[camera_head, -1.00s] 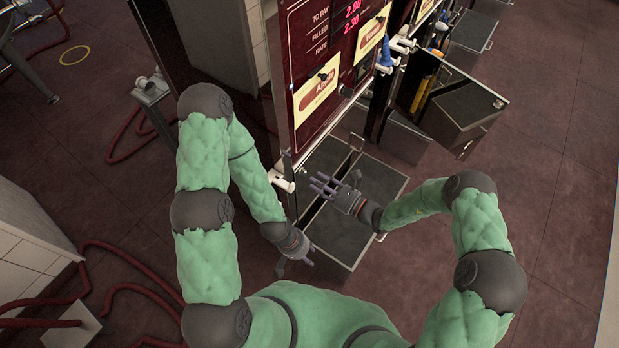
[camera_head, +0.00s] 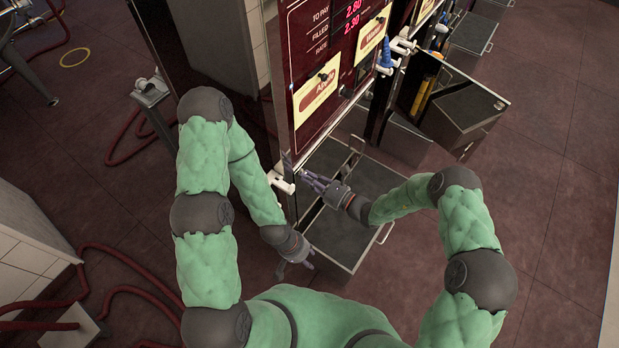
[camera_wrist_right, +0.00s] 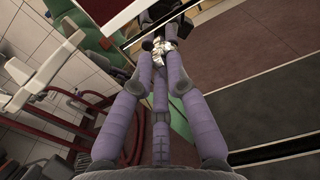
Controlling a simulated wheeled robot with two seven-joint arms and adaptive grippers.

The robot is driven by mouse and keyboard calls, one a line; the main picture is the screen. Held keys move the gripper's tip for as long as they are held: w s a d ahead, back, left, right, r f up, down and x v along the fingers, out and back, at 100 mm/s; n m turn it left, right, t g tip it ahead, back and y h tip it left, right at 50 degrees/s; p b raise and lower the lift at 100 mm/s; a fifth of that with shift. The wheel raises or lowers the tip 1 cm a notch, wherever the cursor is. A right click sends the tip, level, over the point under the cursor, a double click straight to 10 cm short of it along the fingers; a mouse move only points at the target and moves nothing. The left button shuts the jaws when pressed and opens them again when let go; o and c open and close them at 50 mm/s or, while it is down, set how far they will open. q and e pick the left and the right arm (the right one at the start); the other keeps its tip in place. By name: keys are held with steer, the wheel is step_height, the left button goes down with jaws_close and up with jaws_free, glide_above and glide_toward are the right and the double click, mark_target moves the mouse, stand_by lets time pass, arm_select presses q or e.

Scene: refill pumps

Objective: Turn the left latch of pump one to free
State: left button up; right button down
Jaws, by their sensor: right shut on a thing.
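The nearest pump (camera_head: 312,50), which I take for pump one, has a dark red front with red digits and a yellow label. My right gripper (camera_head: 306,178) reaches left to the lower left corner of its front. In the right wrist view the fingers of my right gripper (camera_wrist_right: 165,55) close together on a small silvery piece (camera_wrist_right: 171,50), which I take for the left latch. The fingertips partly cover it, so its turn angle cannot be told. My left gripper (camera_head: 302,262) hangs low at the left, apart from the latch; its finger opening is unclear.
An open drawer-like box (camera_head: 347,225) juts out under the pump, below my right gripper. A white fitting (camera_head: 283,183) sits at the pump's lower left corner. Farther right, a cabinet (camera_head: 455,105) stands open. Red hoses (camera_head: 125,285) lie on the floor at the left.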

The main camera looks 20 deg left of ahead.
steer(key=m+p, duration=0.1)
steer(key=m, duration=0.5)
steer(key=m+p, duration=0.2)
steer(key=m, duration=0.4)
steer(key=m+p, duration=0.1)
steer(key=m, duration=0.4)
steer(key=shift+w+d+m+p, duration=0.15)
steer(key=shift+w+m+p, duration=0.2)
steer(key=shift+m, duration=0.05)
stand_by(0.5)
steer(key=c, duration=1.2)
jaws_free()
